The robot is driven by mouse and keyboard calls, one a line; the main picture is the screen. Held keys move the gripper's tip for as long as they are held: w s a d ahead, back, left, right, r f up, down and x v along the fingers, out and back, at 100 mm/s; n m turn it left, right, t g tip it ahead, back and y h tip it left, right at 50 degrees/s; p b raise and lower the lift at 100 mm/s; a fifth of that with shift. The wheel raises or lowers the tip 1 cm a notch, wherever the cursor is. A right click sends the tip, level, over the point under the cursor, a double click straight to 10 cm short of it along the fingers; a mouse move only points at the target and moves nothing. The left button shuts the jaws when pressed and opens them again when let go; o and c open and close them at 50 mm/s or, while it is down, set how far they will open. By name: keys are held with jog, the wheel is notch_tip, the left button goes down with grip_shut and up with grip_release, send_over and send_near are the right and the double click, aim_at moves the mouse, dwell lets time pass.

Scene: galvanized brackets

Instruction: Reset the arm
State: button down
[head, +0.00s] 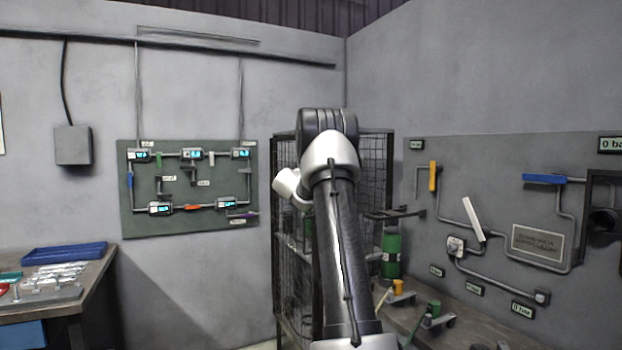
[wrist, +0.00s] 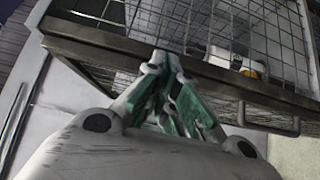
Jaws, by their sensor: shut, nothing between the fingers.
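My arm (head: 338,230) rises up the middle of the head view, with its elbow at the top and a light-coloured link behind it at the left. The gripper itself is hidden from the head view behind the arm. In the wrist view my gripper (wrist: 163,66) shows with its fingertips together and nothing between them. Its fingers have green inner parts. The fingertips appear in front of the dark frame of a wire mesh cage (wrist: 215,85); I cannot tell whether they touch it.
The mesh cage (head: 286,230) stands behind my arm. A workbench (head: 98,285) with a blue tray (head: 64,253) is at the left. A gauge board (head: 190,222) hangs on the wall.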

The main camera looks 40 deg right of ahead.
jog(key=shift+s+a, duration=0.1)
jog(key=shift+s, duration=2.05)
